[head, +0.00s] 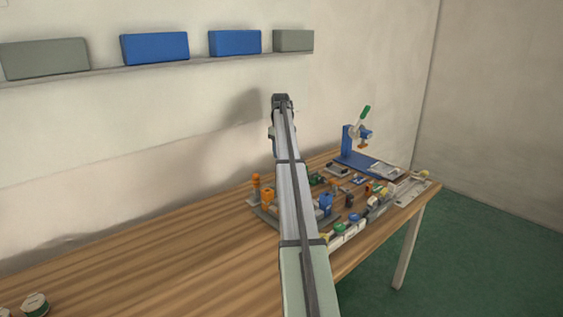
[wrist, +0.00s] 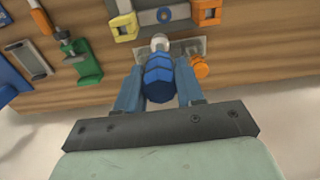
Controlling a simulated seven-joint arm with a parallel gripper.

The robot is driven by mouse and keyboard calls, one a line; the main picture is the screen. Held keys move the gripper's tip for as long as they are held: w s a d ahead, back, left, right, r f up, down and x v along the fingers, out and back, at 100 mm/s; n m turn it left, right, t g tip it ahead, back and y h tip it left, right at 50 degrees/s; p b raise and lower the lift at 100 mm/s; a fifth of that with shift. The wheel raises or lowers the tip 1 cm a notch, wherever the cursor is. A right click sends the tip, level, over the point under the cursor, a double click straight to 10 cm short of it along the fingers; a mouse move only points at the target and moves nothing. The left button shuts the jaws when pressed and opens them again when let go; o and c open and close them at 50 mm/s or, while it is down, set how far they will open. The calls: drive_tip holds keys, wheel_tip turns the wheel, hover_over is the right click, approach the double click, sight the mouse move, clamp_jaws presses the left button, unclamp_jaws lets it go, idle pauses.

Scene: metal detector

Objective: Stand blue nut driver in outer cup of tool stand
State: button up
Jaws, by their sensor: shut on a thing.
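In the wrist view my gripper (wrist: 160,82) is shut on the blue nut driver, with a finger on each side of its ribbed handle (wrist: 158,76). A pale round piece (wrist: 160,42) shows just beyond the handle. A grey plate (wrist: 196,46), seemingly the tool stand, lies below and beyond it, with a round orange handle (wrist: 200,67) to the right. I cannot tell whether the driver touches the stand; its lower end and the cups are hidden. In the head view my arm hides the gripper and driver; orange upright pieces (head: 256,181) show left of the arm.
A green-and-dark device (wrist: 82,58), a yellow piece (wrist: 125,27) and an orange square frame (wrist: 207,10) lie around the stand. A blue press with a green handle (head: 348,142) stands at the table's far end. The table's left part (head: 150,260) is mostly clear.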

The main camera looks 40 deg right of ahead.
drive_tip(key=w+d+f, duration=0.4)
drive_tip(key=w+f, duration=0.4)
drive_tip(key=shift+d+f, duration=0.15)
drive_tip(key=shift+d, duration=0.2)
drive_tip(key=shift+f, duration=2.7)
idle(1.8)
drive_tip(key=o, duration=1.3)
drive_tip(key=shift+o, duration=0.2)
drive_tip(key=shift+r, duration=0.2)
wheel_tip(320, 180, up, 7)
idle(0.6)
